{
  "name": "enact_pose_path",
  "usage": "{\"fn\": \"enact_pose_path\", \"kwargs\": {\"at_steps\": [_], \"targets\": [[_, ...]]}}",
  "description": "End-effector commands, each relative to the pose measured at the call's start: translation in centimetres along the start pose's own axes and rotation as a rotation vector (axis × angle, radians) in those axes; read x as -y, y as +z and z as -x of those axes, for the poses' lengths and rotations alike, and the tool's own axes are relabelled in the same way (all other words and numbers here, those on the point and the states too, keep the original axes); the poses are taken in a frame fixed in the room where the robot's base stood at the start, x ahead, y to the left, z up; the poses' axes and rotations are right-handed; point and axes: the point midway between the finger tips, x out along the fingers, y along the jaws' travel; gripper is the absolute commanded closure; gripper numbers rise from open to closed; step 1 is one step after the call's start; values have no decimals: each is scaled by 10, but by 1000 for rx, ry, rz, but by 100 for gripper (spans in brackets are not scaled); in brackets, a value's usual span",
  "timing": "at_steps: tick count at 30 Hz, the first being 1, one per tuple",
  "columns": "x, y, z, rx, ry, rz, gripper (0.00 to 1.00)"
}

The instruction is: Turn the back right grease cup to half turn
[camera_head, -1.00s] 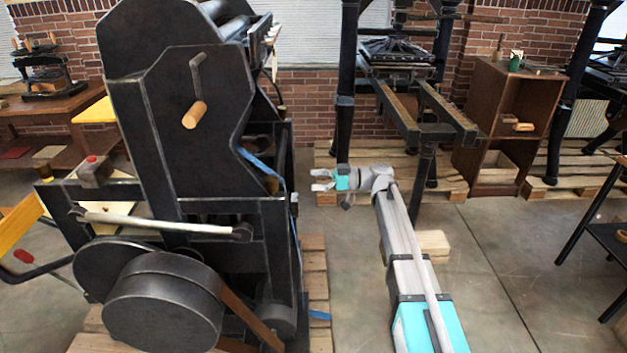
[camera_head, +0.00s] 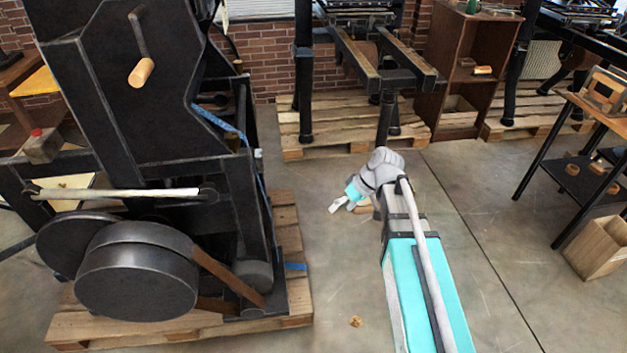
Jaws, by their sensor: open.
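The large black press (camera_head: 110,85) stands at the left on a wooden pallet (camera_head: 185,325). A small pale fitting (camera_head: 258,153) shows at its right edge, too small to tell whether it is a grease cup. I cannot surely pick out the back right grease cup. My gripper (camera_head: 337,205), with a turquoise band, is open and empty. It appears over the concrete floor to the right of the press, apart from it, with its fingers pointing down and left.
Another press (camera_head: 304,85) on a pallet and a brown cabinet (camera_head: 428,105) stand at the back. A black-legged table (camera_head: 527,165) and an open box (camera_head: 600,258) are at the right. A small brown piece (camera_head: 356,321) lies on the floor.

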Motion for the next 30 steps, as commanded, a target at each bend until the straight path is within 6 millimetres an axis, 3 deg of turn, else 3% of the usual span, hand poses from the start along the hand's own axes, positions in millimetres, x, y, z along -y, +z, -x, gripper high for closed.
{"fn": "enact_pose_path", "kwargs": {"at_steps": [1,6,12,18,27,30], "targets": [[-5,23,3,26,58,-69,8],[-31,81,17,93,270,-313,8],[-51,129,36,120,467,-521,8],[-59,149,46,121,556,-610,8],[-61,150,47,121,566,-619,8],[-61,150,47,121,565,-618,27]]}}
